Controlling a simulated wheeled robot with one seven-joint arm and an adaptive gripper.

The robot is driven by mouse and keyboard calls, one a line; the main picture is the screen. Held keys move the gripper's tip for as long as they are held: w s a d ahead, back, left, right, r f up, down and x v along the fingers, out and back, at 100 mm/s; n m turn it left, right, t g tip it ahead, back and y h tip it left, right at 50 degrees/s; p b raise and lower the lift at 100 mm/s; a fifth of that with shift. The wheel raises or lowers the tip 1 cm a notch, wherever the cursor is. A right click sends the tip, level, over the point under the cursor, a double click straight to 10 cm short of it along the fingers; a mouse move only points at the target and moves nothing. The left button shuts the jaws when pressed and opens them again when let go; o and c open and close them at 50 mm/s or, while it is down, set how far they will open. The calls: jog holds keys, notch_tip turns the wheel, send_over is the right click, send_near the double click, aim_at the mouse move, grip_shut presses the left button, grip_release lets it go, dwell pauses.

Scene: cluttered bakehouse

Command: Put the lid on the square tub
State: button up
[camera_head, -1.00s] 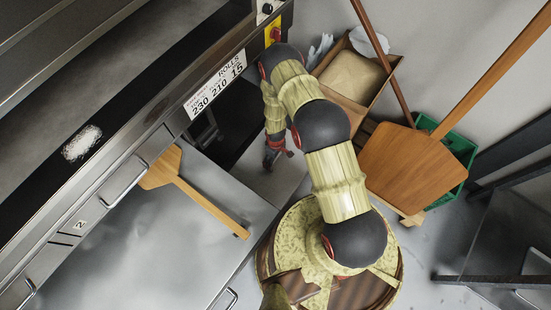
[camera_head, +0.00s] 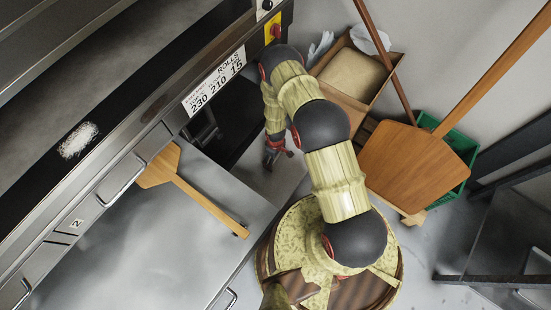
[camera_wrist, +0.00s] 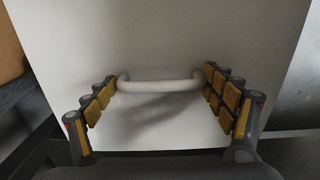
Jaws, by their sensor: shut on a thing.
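In the wrist view, a flat white panel that looks like the lid (camera_wrist: 165,35) fills most of the picture. A rounded white handle (camera_wrist: 160,86) stands up from it. My gripper (camera_wrist: 162,82) has a finger at each end of this handle and is shut on it. In the head view, my gripper (camera_head: 274,157) is small and low, beyond the counter corner, over a pale grey surface (camera_head: 268,182). I cannot tell whether that surface is the lid. I cannot make out the square tub in either view.
The oven front (camera_head: 150,140) and steel counter (camera_head: 150,245) are on the left, with a wooden peel (camera_head: 205,200) on the counter. A cardboard box (camera_head: 345,95), a large wooden peel (camera_head: 415,165) and a green crate (camera_head: 458,150) stand on the right.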

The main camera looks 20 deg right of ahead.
jog(key=o, duration=1.5)
jog(key=shift+c, duration=0.2)
jog(key=shift+r, duration=0.1)
jog(key=shift+r+p, duration=3.25)
jog(key=shift+r, duration=0.7)
